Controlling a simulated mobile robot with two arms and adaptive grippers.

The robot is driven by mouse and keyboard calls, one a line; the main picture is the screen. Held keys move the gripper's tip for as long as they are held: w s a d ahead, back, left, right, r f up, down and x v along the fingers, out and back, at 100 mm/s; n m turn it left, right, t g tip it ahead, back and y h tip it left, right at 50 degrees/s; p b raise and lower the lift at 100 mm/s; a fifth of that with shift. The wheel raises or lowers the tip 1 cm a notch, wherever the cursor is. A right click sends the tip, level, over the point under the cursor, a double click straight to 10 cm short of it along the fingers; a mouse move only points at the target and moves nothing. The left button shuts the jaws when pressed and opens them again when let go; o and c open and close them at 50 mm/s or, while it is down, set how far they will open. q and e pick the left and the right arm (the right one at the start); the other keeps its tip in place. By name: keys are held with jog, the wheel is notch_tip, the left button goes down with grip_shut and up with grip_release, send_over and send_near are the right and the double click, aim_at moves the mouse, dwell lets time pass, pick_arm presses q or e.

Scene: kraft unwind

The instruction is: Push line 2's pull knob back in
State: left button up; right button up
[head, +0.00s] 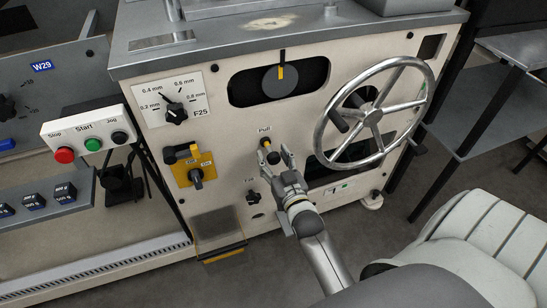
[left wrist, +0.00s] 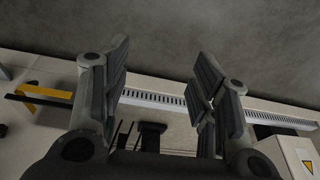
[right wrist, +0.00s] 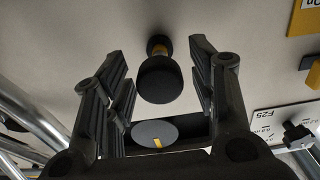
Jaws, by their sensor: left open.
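The pull knob (head: 273,157) sits under the "Pull" label on the cream machine panel (head: 235,150). It has a black head and a yellow stem that shows between head and panel. In the right wrist view the knob (right wrist: 160,80) stands between the fingers, apart from both as far as I can tell. My right gripper (head: 275,163) is open, its fingertips close to the panel around the knob; it also shows in the right wrist view (right wrist: 160,52). My left gripper (left wrist: 158,65) is open and empty, seen only in its own wrist view.
A large handwheel (head: 372,117) stands out right of the knob. A yellow-plated switch (head: 195,174) is to the left, and a small black knob (head: 254,196) is below. A dial in a slot (head: 281,80) is above.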

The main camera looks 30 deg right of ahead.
aim_at(270, 150)
grip_shut()
pick_arm(q)
jog(key=shift+s+f, duration=0.15)
jog(key=shift+f, duration=0.4)
pick_arm(e)
jog(key=x, duration=0.3)
jog(key=shift+w+r, duration=0.15)
jog(key=shift+d, duration=0.1)
jog(key=shift+c, duration=0.5)
grip_release()
jog(key=o, duration=0.3)
jog(key=shift+w, duration=0.2)
pick_arm(q)
jog(key=shift+w+r, duration=0.1)
jog(key=shift+w, duration=0.15)
pick_arm(e)
jog(key=shift+s, duration=0.1)
